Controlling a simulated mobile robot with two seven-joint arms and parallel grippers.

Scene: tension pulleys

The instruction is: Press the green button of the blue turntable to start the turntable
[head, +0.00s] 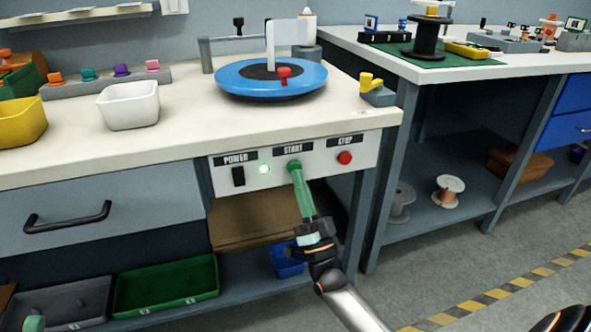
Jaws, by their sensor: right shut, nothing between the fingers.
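The blue turntable (235,80) sits on the white bench top, with a black centre and a red knob on it. Its white control panel (325,163) is on the bench front, labelled POWER, START and STOP. My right gripper (296,170) is shut and empty, with its green fingers pointing up at the spot below the START label. The green button is hidden behind the fingertips; I cannot tell whether they touch it. A green tip at the bottom left edge looks like my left gripper (35,323), mostly cut off.
A red STOP button (345,157) is right of my fingers, and a black POWER switch (238,177) is to the left. A yellow lever (371,82) stands near the bench's right corner. A white bin (130,107) is left of the turntable. The drawer handle (68,216) sticks out.

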